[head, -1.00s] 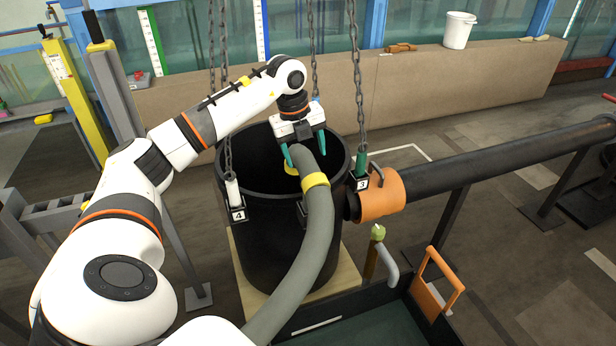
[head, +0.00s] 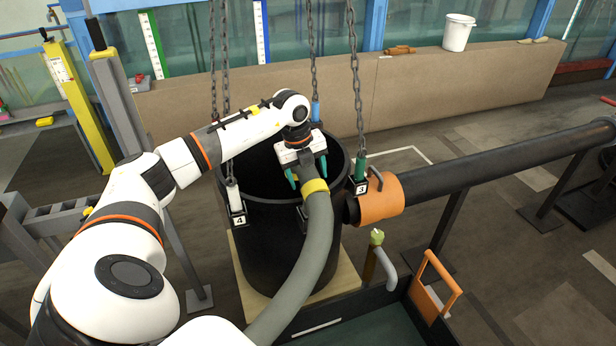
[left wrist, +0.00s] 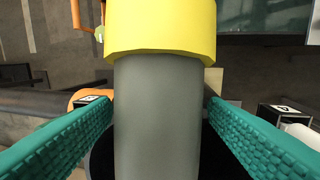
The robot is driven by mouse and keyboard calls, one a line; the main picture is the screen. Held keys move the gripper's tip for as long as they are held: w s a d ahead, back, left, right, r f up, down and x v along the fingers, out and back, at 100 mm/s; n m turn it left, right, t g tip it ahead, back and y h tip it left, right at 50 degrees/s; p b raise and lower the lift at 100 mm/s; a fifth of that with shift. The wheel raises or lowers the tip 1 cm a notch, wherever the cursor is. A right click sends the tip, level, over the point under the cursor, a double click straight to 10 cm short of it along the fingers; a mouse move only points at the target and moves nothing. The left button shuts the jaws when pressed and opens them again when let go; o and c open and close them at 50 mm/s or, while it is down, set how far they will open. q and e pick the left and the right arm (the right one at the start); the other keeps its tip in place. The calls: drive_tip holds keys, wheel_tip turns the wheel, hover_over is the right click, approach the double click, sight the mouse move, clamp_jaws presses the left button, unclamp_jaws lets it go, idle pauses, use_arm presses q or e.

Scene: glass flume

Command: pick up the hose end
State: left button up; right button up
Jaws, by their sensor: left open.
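The grey hose (head: 318,235) rises from the bottom of the head view and bends over the rim of the black barrel (head: 262,255). A yellow band (head: 314,186) circles it near its end, and its tip is largely hidden under my gripper. My left gripper (head: 308,172) is open above the barrel mouth, with one teal finger on each side of the hose end. In the left wrist view the grey hose end (left wrist: 158,120) lies between the spread fingers, with the yellow band (left wrist: 160,28) beyond it. Gaps show at the fingertips; contact farther back cannot be told.
Chains (head: 356,80) hang around the barrel to its rim. A black pipe (head: 480,165) with an orange collar (head: 381,198) joins the barrel's right side. An orange handle (head: 436,285) stands at the lower right. A white bucket (head: 458,32) is on the far ledge.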

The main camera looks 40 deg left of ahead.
use_arm(q)
drive_tip(key=shift+f, duration=0.15)
clamp_jaws()
idle(0.4)
